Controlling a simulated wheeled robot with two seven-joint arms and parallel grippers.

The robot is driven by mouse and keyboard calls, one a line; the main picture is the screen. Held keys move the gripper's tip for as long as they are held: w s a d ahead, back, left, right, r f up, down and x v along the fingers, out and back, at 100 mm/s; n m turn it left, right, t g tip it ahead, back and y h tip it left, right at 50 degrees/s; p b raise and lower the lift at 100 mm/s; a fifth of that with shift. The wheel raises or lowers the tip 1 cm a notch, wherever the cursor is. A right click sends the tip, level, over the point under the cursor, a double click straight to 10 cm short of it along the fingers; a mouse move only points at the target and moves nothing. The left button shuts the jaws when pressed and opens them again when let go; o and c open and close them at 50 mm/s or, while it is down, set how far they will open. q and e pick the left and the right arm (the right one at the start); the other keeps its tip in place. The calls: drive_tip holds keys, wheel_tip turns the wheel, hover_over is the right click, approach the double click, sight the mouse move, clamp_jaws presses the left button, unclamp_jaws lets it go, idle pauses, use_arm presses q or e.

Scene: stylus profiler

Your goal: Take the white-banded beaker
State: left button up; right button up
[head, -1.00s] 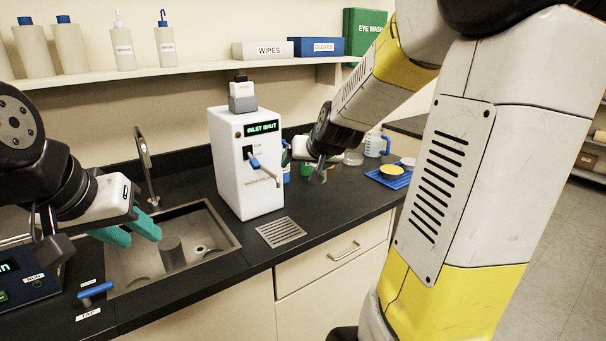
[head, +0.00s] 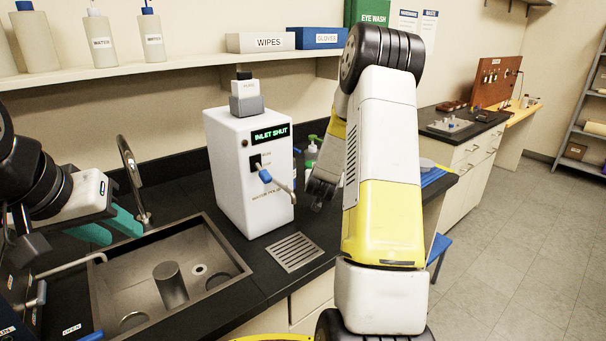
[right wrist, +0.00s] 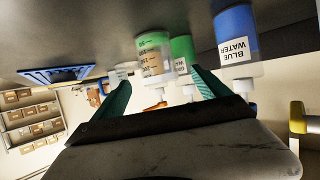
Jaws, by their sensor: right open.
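My right gripper (right wrist: 160,82) is open, its two teal fingers apart, in the right wrist view, which shows the counter upside down. A clear container with a green band and scale marks (right wrist: 153,58) shows between and beyond the fingers, not held. A small pale container (right wrist: 124,71) stands by the left finger; I cannot tell whether it is the white-banded beaker. In the head view my right arm hides the right fingers and most of this area. My left gripper (head: 108,228) has its teal fingers apart, empty, by the sink.
A BLUE WATER bottle (right wrist: 236,35) and another green-banded container (right wrist: 183,52) stand close by the right fingers. A blue rack (right wrist: 58,74) lies apart. The white water dispenser (head: 248,180), reading INLET SHUT, stands left of my right arm, behind a drain grate (head: 295,252). The sink (head: 220,275) is left.

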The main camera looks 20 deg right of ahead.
drive_tip(key=x, duration=0.7)
drive_tip(key=shift+w+d, duration=0.1)
drive_tip(key=shift+d, duration=0.25)
drive_tip(key=shift+r, duration=0.1)
drive_tip(key=c, duration=1.7)
drive_tip(key=shift+r, duration=0.1)
drive_tip(key=shift+r, duration=0.6)
drive_tip(key=f+v, duration=0.1)
drive_tip(key=v, duration=0.9)
drive_tip(key=a+f+v, duration=0.1)
drive_tip(key=v, duration=0.5)
drive_tip(key=shift+s+a+f, duration=0.1)
drive_tip(key=shift+s+f, duration=0.25)
drive_tip(key=shift+s, duration=0.1)
